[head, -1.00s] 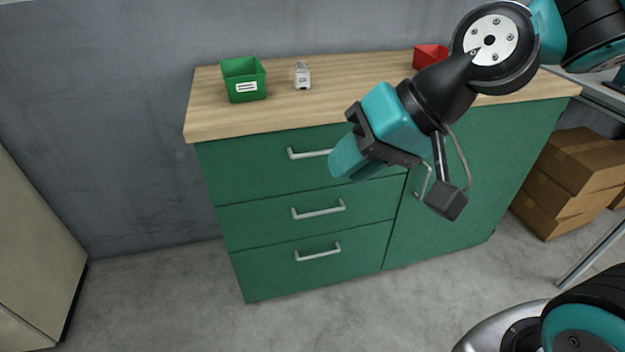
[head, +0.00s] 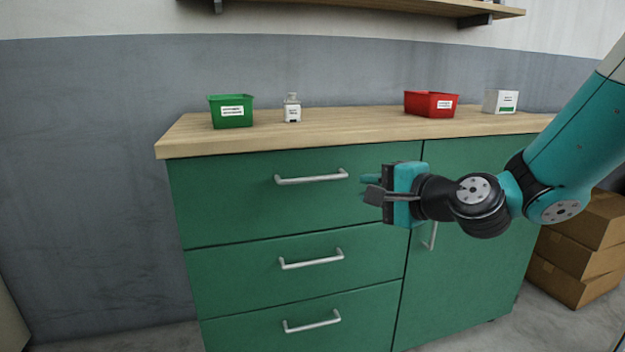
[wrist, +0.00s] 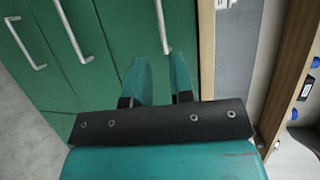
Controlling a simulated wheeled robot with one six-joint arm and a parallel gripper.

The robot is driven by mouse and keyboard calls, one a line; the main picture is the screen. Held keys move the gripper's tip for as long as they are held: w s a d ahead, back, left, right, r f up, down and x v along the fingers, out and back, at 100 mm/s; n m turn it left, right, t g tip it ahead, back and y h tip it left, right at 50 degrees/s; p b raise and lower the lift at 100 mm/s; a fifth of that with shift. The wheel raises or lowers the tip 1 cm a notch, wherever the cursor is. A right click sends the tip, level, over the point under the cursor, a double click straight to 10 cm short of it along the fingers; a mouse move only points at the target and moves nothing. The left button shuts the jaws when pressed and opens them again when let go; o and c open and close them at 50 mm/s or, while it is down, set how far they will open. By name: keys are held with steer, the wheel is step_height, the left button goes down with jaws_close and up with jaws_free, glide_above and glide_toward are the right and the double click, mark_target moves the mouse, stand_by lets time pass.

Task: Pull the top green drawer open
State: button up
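The top green drawer (head: 240,210) is shut, its front flush with the cabinet. Its silver bar handle (head: 312,179) runs level across the front; in the wrist view the handle (wrist: 161,28) lies ahead, roughly in line with the gap between my fingers. My gripper (head: 370,189) is in front of the drawer, just right of the handle's right end, pointing left. In the wrist view my gripper (wrist: 164,62) has its two teal fingers apart with nothing held between them. I cannot tell whether a finger touches the handle.
Two lower drawers with handles (head: 311,260) sit below, and a cabinet door handle (head: 431,237) is at right. The wooden countertop (head: 340,128) holds a green bin (head: 231,112), a small bottle (head: 292,108), a red bin (head: 431,104) and a white box (head: 501,101). Cardboard boxes (head: 580,250) stand right.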

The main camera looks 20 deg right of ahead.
mark_target(314, 179)
steer(key=p+x, duration=1.3)
steer(key=x, duration=0.2)
steer(key=shift+w+a+p, duration=0.1)
steer(key=shift+p, duration=0.3)
steer(key=shift+w+a+f, duration=0.25)
steer(key=shift+w+f, duration=0.05)
steer(key=shift+w, duration=0.25)
jaws_close()
